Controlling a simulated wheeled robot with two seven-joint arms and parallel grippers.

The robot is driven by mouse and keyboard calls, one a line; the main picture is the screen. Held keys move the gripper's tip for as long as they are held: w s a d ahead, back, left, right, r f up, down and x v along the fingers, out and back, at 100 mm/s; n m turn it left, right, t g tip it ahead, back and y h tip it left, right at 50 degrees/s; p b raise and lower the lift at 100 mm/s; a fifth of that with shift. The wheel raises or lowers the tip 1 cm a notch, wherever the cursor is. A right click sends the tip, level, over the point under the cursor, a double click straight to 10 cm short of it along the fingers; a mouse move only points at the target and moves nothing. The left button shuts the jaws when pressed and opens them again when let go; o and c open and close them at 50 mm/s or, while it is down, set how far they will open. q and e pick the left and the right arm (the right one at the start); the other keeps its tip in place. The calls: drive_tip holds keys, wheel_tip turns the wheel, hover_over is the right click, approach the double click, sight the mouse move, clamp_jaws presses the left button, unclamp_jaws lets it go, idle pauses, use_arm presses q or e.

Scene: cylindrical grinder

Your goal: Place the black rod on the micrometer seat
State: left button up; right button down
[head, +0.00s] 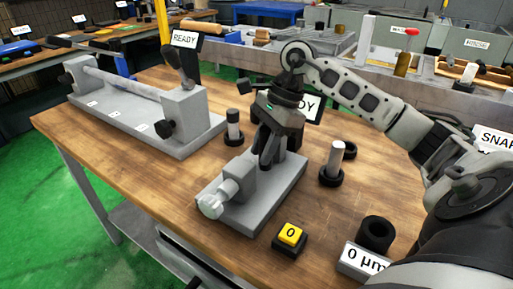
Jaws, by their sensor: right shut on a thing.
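The micrometer seat is a grey block and base (268,200) with a silver thimble (212,204) at its front left, in the middle of the table. My right gripper (268,160) points down over the back part of the seat, its fingers shut. The black rod is hard to make out against the dark fingers, which largely hide it; I cannot tell whether it touches the seat. My left gripper is not in view.
A grey rod in a black holder (335,160) stands right of the seat, and a dark-topped one (233,128) behind left. A yellow 0 button (290,234), a hollow black holder (376,233) and a 0 µm display (360,260) are in front. A long grey fixture (150,105) fills the back left.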

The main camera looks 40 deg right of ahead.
drive_tip(key=shift+w+d+f+b, duration=0.2)
drive_tip(key=shift+w+d+f, duration=0.05)
drive_tip(key=shift+w+f, duration=0.25)
drive_tip(key=shift+w+d+f+b, duration=0.15)
drive_tip(key=shift+w+d+f, duration=0.05)
drive_tip(key=shift+w+f, duration=0.25)
drive_tip(key=shift+s+r, duration=0.15)
drive_tip(key=shift+f, duration=0.2)
drive_tip(key=c, duration=1.1)
unclamp_jaws()
drive_tip(key=shift+c, duration=0.2)
drive_tip(key=p+v, duration=0.1)
drive_tip(key=v, duration=1.1)
drive_tip(key=shift+r, duration=0.15)
drive_tip(key=shift+r, duration=0.1)
